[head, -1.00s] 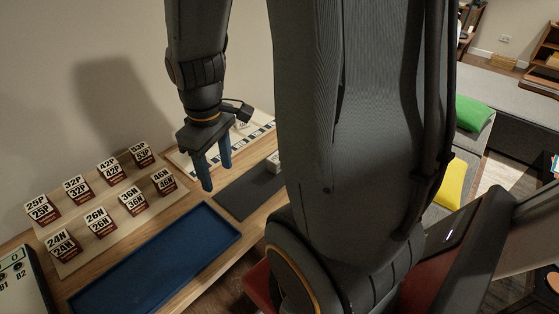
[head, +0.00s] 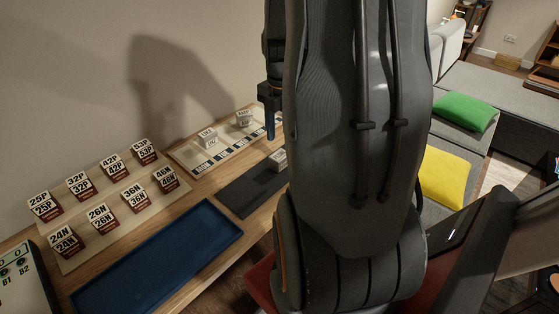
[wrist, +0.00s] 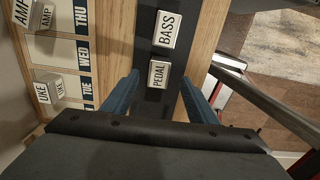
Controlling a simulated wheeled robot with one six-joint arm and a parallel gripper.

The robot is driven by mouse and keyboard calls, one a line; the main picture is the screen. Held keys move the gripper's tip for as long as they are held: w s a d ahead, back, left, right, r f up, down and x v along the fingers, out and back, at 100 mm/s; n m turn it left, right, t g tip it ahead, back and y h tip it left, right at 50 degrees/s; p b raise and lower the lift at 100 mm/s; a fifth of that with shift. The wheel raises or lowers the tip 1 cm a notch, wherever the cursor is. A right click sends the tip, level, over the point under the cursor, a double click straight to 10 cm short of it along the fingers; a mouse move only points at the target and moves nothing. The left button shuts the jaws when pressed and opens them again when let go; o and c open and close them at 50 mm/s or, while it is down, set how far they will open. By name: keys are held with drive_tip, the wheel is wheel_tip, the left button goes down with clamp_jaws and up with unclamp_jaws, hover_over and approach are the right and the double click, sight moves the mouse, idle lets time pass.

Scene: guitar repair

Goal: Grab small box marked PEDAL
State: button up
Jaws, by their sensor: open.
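The small white box marked PEDAL (wrist: 158,74) lies on the dark mat (wrist: 147,50) in the wrist view, ahead of and between my two blue fingers. My gripper (wrist: 160,92) is open and empty, with the box apart from the fingertips as far as I can tell. In the head view my gripper (head: 272,125) is partly hidden behind my arm. A white box (head: 278,158) shows on the dark mat there, but its label is too small to read. A similar box marked BASS (wrist: 167,29) sits just beyond PEDAL.
Boxes marked UKE (wrist: 48,88) and AMP (wrist: 42,17) stand on the day-marked board (wrist: 75,50). A blue tray (head: 160,262) and rows of numbered blocks (head: 103,219) lie to the left. The table edge is right of the mat.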

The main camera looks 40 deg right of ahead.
sight(280, 154)
drive_tip(key=shift+a+f+p, duration=0.15)
drive_tip(key=shift+f+p, duration=0.45)
drive_tip(key=shift+f, duration=2.9)
drive_tip(key=c, duration=1.2)
